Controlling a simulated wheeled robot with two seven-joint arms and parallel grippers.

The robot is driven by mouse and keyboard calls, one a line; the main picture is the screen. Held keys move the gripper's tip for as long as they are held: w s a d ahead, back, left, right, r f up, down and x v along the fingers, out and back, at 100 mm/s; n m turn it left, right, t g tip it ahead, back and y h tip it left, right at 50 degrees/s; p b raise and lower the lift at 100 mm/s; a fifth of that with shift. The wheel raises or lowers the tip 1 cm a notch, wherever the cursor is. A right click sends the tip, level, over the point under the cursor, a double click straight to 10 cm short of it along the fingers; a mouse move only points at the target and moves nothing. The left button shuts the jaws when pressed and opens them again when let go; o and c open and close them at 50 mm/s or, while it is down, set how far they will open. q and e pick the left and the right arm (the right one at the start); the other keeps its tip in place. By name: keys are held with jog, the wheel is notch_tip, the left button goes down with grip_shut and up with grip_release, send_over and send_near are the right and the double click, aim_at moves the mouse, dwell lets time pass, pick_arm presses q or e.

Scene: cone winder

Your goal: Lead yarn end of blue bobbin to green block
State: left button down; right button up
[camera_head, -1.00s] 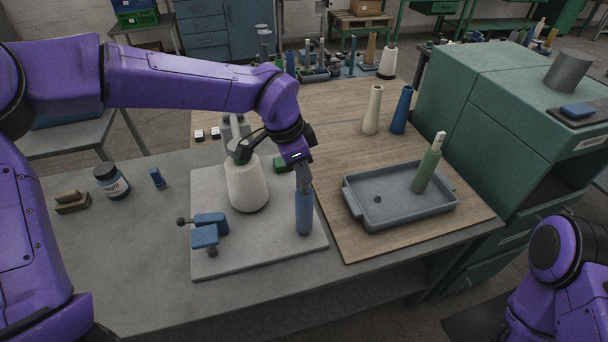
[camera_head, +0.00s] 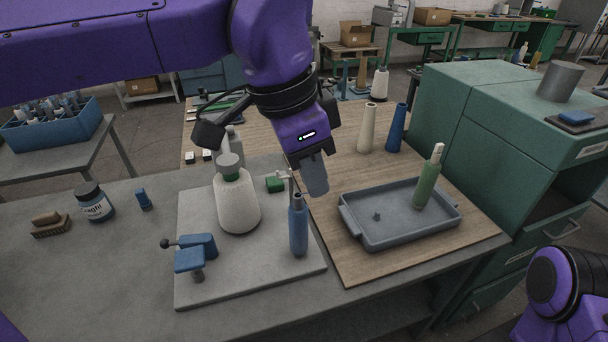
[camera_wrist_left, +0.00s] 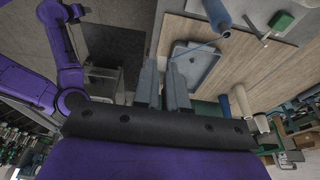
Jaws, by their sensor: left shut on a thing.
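The blue bobbin (camera_head: 298,230) stands upright near the right front of the grey plate (camera_head: 250,275); it also shows in the left wrist view (camera_wrist_left: 217,18). The small green block (camera_head: 275,185) sits behind it on the plate, beside a thin metal post. My left gripper (camera_head: 315,178) is above and right of the bobbin, apart from it. In the left wrist view a thin blue yarn (camera_wrist_left: 200,46) runs from the bobbin to my left fingers (camera_wrist_left: 164,85), which are shut on its end. The pinched tip is hidden. My right gripper is out of view.
A white cone (camera_head: 237,205) and a blue clamp (camera_head: 195,252) stand on the plate to the left. A grey tray (camera_head: 375,235) with a green bobbin (camera_head: 428,180) lies to the right. Beige (camera_head: 367,128) and blue (camera_head: 397,128) cones stand behind the tray.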

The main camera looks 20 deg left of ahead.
pick_arm(q)
jog(key=shift+s+d+r+p, duration=0.15)
jog(key=shift+r+p, duration=0.15)
jog(key=shift+r, duration=0.55)
jog(key=shift+s+r+p, duration=0.1)
jog(key=shift+r+p, duration=0.15)
jog(key=shift+r, duration=0.55)
